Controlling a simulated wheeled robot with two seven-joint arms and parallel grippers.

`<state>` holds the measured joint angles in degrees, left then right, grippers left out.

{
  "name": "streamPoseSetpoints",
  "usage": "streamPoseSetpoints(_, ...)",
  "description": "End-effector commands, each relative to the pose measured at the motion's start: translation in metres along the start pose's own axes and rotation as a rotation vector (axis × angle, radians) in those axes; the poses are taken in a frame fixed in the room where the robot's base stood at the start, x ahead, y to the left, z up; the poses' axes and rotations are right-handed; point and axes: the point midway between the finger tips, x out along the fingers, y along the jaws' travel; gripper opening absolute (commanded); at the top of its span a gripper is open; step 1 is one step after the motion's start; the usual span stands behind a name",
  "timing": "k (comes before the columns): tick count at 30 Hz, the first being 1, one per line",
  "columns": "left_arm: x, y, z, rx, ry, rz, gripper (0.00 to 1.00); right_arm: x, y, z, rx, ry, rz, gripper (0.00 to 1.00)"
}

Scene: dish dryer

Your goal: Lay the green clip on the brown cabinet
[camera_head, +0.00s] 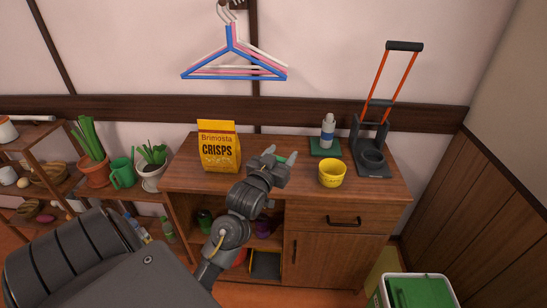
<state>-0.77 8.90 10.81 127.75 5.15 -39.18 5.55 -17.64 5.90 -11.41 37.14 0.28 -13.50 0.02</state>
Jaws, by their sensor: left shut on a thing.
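The green clip (281,159) is a small green piece showing between the fingertips of my left gripper (280,155). The gripper is shut on it. Most of the clip is hidden by the fingers. The gripper is over the top of the brown cabinet (285,185), between the crisps bag and the yellow cup. I cannot tell whether the clip touches the cabinet top. My right gripper is not in view.
On the cabinet top stand a yellow crisps bag (218,147), a yellow cup (332,174), a white-and-blue bottle (327,131) on a dark green item and a folding trolley (373,155). Hangers (233,62) hang above. Potted plants (92,168) stand at left. Some cabinet top is free around the gripper.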

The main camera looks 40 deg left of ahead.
Motion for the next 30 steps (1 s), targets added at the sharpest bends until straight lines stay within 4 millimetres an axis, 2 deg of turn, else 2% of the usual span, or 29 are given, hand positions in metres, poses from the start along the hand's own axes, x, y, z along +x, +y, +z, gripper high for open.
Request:
streamPoseSetpoints(3, 0.030, -0.013, 0.013, 0.003, -0.002, -0.001, 0.33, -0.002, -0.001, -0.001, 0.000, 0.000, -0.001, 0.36)
streamPoseSetpoints(7, 0.049, -0.022, 0.042, -0.001, -0.005, 0.000, 0.33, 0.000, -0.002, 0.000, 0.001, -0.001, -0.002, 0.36)
streamPoseSetpoints(12, 0.065, -0.029, 0.062, -0.001, -0.002, 0.000, 0.33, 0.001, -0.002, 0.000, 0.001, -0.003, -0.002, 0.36)
streamPoseSetpoints(20, 0.070, -0.031, 0.069, -0.001, 0.000, 0.001, 0.33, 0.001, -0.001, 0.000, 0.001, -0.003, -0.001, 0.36)
streamPoseSetpoints(27, 0.074, -0.032, 0.099, -0.002, -0.003, 0.001, 0.33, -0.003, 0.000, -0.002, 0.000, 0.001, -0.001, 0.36)
streamPoseSetpoints(30, 0.074, -0.032, 0.104, -0.002, -0.001, 0.001, 0.33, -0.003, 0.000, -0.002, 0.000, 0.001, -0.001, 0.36)
